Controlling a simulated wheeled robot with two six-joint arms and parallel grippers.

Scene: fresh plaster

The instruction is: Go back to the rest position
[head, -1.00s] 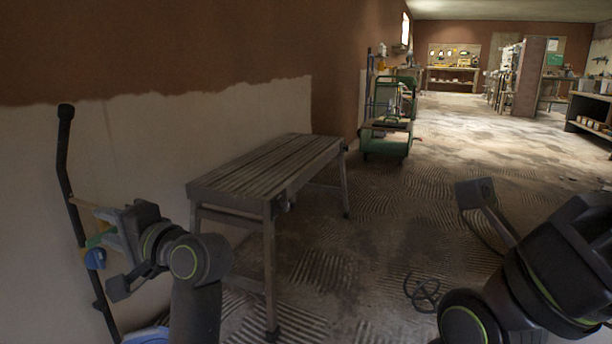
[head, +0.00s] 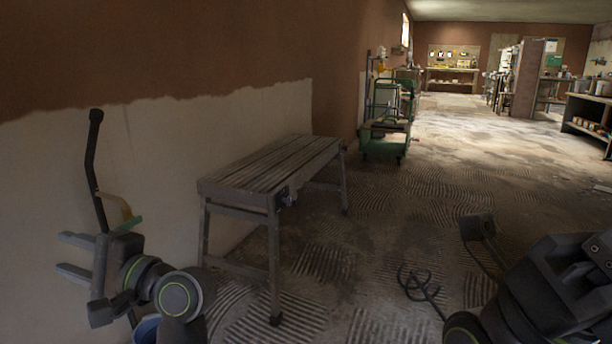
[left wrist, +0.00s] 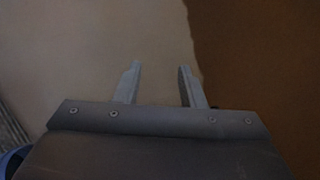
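My left gripper (head: 75,255) is at the lower left of the head view, pointing left towards the wall. Its two fingers stand apart with nothing between them. The left wrist view also shows the left gripper (left wrist: 160,85) open and empty, facing the wall with its plaster edge. My right arm is at the lower right of the head view. Its fingers cannot be made out, so I cannot tell whether it is open or shut.
A slatted wooden bench (head: 270,165) stands along the half-plastered wall (head: 150,150). A green cart (head: 385,135) stands farther back.

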